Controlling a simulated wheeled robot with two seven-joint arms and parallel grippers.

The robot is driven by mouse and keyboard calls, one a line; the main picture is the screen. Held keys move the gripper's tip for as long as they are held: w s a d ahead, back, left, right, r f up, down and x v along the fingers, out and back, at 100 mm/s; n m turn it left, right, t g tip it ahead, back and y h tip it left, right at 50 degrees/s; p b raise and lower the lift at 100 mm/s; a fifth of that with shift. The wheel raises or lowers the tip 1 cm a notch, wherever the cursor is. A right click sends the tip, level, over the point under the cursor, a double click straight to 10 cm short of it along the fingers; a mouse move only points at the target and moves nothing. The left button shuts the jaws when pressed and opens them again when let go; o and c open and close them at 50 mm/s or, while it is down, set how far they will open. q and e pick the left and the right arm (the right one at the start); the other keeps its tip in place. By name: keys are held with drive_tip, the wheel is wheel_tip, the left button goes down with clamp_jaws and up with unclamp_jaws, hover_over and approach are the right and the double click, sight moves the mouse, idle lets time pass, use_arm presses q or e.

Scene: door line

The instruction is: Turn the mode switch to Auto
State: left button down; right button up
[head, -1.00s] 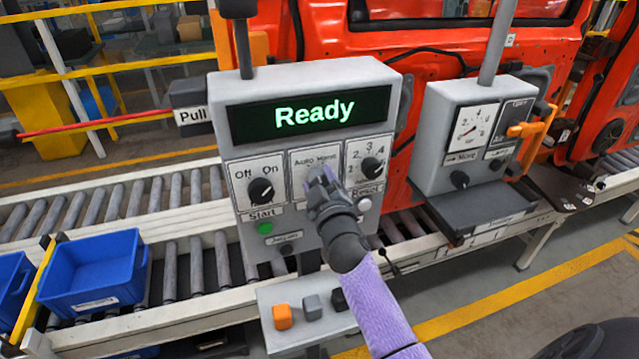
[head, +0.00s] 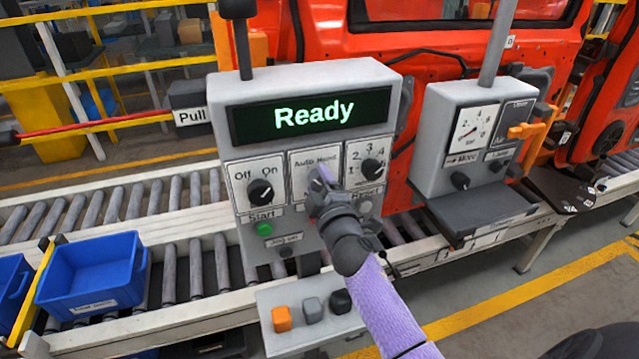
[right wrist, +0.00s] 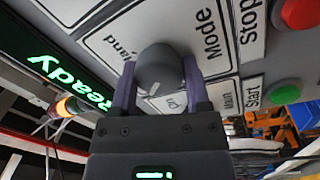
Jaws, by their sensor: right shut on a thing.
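The mode switch is a dark round knob (right wrist: 160,70) on a white plate. The plate (head: 303,166) reads "Auto Hand" in the head view, on the grey panel below the green "Ready" display (head: 315,113). My right gripper (head: 321,180) is at this plate and hides the knob in the head view. In the right wrist view my right gripper (right wrist: 160,75) has its two purple fingers on either side of the knob, shut on it. My left gripper is not in view.
The Off/On knob (head: 261,191) and numbered selector (head: 372,169) flank the mode plate closely. The green start button (head: 264,229) is below. A box with several buttons (head: 311,312) stands under the panel.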

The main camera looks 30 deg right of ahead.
drive_tip(key=o, duration=1.3)
drive_tip(key=b+v, duration=0.1)
drive_tip(key=v, duration=0.9)
